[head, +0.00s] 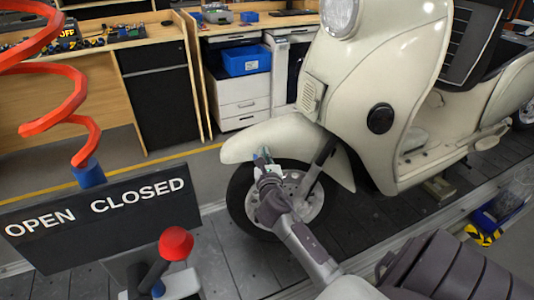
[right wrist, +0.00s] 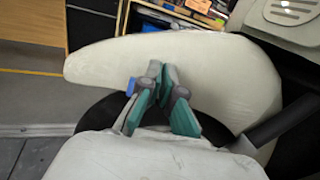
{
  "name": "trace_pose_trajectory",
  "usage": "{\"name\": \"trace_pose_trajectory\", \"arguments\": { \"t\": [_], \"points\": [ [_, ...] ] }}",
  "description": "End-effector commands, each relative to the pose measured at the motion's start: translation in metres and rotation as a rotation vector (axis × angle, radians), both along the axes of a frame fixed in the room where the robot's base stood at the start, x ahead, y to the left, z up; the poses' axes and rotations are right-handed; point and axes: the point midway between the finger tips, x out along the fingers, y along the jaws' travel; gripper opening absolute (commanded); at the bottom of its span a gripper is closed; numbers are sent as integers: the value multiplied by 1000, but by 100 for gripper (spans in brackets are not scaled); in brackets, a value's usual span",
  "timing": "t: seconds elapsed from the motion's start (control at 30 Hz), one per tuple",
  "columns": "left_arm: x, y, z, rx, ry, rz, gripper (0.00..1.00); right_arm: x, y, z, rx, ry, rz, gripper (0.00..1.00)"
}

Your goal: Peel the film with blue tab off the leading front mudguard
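The cream front mudguard (head: 290,136) of a scooter curves over the front wheel in the head view. It also spans the right wrist view (right wrist: 215,68). A small blue tab (right wrist: 130,87) shows at the mudguard's lower edge, just left of my right gripper's fingers. The clear film itself is hard to make out. My right gripper (head: 263,154) is at the mudguard's lower edge, in front of the wheel. Its teal-padded fingers (right wrist: 161,78) look slightly apart, with nothing seen between them. Whether a finger touches the tab cannot be told. My left gripper is out of view.
The scooter body (head: 375,80) stands on the dark slat conveyor (head: 375,215). An OPEN/CLOSED sign (head: 100,218), a red-knobbed lever (head: 176,243) and a red coiled hose (head: 50,115) stand at left. Workbenches and a blue bin (head: 246,60) are behind.

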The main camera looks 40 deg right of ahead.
Motion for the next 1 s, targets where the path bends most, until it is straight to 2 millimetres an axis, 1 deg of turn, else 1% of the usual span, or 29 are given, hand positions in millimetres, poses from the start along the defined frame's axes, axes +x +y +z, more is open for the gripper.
{"name": "trace_pose_trajectory", "arguments": {
  "t": [0.1, 0.6, 0.73, 1.0],
  "points": [
    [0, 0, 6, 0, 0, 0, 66, 0, 13, 5, 3, 1, 1, 0],
    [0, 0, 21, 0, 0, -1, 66, 1, 60, 16, 3, 1, 2, 0],
    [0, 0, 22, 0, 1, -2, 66, 1, 66, 17, 2, 0, 2, 0],
    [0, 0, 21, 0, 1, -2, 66, 1, 66, 17, 2, -1, 2, 0]
  ]
}}
